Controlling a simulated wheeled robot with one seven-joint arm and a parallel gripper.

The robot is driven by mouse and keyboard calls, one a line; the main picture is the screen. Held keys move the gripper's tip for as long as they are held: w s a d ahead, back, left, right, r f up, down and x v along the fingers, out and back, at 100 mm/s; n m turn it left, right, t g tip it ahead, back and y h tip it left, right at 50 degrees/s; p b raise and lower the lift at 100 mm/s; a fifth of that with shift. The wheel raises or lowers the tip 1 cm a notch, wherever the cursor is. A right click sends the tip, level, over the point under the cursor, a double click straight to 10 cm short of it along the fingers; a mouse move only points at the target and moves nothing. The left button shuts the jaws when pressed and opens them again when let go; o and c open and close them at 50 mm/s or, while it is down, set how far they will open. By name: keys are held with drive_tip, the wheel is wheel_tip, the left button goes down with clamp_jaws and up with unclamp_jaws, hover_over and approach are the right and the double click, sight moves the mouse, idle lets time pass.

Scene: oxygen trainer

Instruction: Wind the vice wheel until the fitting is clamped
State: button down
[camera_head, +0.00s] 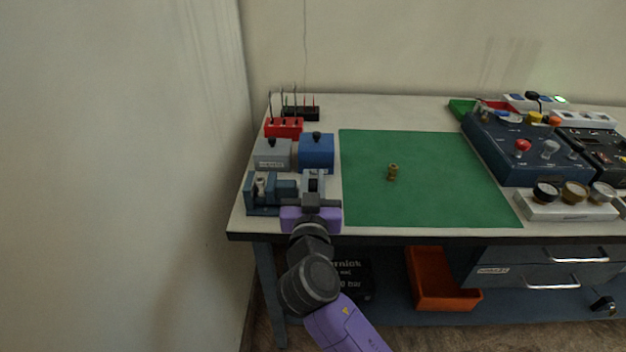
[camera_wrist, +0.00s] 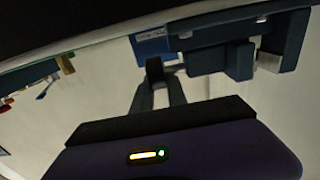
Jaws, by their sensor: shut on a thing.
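The blue-grey vice (camera_head: 262,207) stands at the front left of the bench, and it also shows upside down in the wrist view (camera_wrist: 230,57). A small pale, brassy piece, likely the fitting (camera_head: 262,183), sits between its jaws; a pale piece shows there in the wrist view (camera_wrist: 269,62). I cannot tell whether both jaws touch it. My gripper (camera_head: 313,175) is at the right end of the vice, its fingers (camera_wrist: 155,68) closed together there. The vice wheel is hidden by my fingers, which appear shut on it.
A grey block (camera_head: 271,156) and a blue block (camera_head: 316,153) stand close behind the vice. A red rack (camera_head: 284,128) is farther back. A wall is close on the left.

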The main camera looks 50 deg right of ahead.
drive_tip(key=shift+r+y+p, duration=0.25)
drive_tip(key=shift+y+p, duration=0.05)
drive_tip(key=shift+p, duration=0.65)
drive_tip(key=p, duration=0.1)
drive_tip(key=g+p, duration=0.1)
drive_tip(key=shift+w+d+r+y+p, duration=0.1)
drive_tip(key=shift+r+y+p, duration=0.15)
drive_tip(key=shift+y+p, duration=0.1)
drive_tip(key=g+y+p, duration=0.1)
drive_tip(key=p, duration=0.2)
drive_tip(key=y+p, duration=0.1)
drive_tip(key=p, duration=0.3)
drive_tip(key=shift+w+d+g, duration=0.15)
drive_tip(key=shift+d+g, duration=0.05)
drive_tip(key=shift+g, duration=0.2)
drive_tip(key=g+y+p, duration=0.1)
drive_tip(key=p, duration=0.2)
drive_tip(key=y+p, duration=0.1)
drive_tip(key=p, duration=0.2)
drive_tip(key=g+y+p, duration=0.1)
drive_tip(key=p, duration=0.2)
drive_tip(key=shift+w+d+f+g+y, duration=0.15)
drive_tip(key=shift+d+f+g+y, duration=0.15)
drive_tip(key=shift+f+y, duration=0.05)
drive_tip(key=g+y+p, duration=0.1)
drive_tip(key=p, duration=0.1)
drive_tip(key=shift+d+f+p, duration=0.1)
drive_tip(key=shift+f+p, duration=0.25)
drive_tip(key=shift+f, duration=0.05)
drive_tip(key=shift+y, duration=0.3)
